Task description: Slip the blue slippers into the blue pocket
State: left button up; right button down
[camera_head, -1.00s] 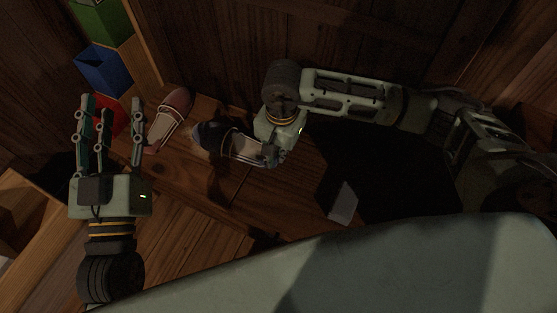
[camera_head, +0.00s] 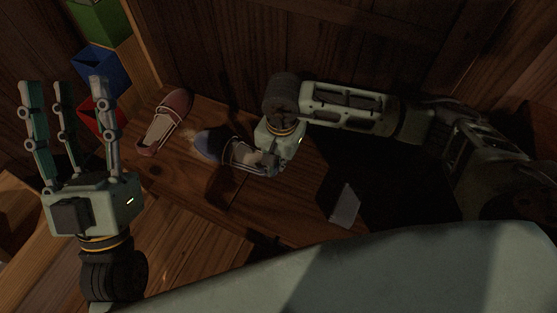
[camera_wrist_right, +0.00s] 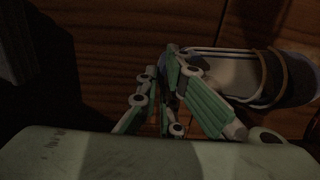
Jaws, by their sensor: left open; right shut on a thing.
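A blue slipper (camera_head: 212,146) with a pale insole is at the middle of the head view, its heel end at my right gripper (camera_head: 268,164). My right gripper is shut on the slipper's end. In the right wrist view the fingers (camera_wrist_right: 178,88) close at the edge of the slipper (camera_wrist_right: 235,72). Only one blue slipper shows clearly. The blue pocket (camera_head: 101,70) is on the rack at upper left, between a green and a red one. My left gripper (camera_head: 68,95) is open and empty, in front of the rack and left of the slippers.
A red slipper (camera_head: 165,118) lies on the wooden surface beside the rack. The green pocket (camera_head: 97,22) is above the blue one and the red pocket (camera_head: 95,114) below. A small pale block-like object (camera_head: 343,205) stands right of centre, near deep shadow.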

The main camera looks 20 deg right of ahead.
pick_arm(q)
jog(key=shift+s+r, duration=0.1)
pick_arm(e)
jog(key=c, duration=2.4)
grip_release()
jog(key=o, duration=0.5)
jog(key=shift+c, duration=0.2)
pick_arm(q)
jog(key=shift+s+r, duration=0.15)
pick_arm(e)
notch_tip(320, 180, up, 5)
jog(key=shift+p, duration=0.9)
pick_arm(q)
jog(key=w+f+g+y+p, duration=0.1)
jog(key=w+f+g, duration=0.2)
jog(key=f, duration=0.4)
jog(key=w+f+g+y, duration=0.2)
jog(key=w+f+g, duration=0.1)
jog(key=f+g, duration=0.3)
jog(key=shift+w+a+f+p, duration=0.15)
jog(key=shift+a+f+p, duration=0.2)
jog(key=shift+f, duration=0.95)
pick_arm(e)
notch_tip(320, 180, up, 7)
jog(key=shift+s+d, duration=0.15)
jog(key=shift+s, duration=0.05)
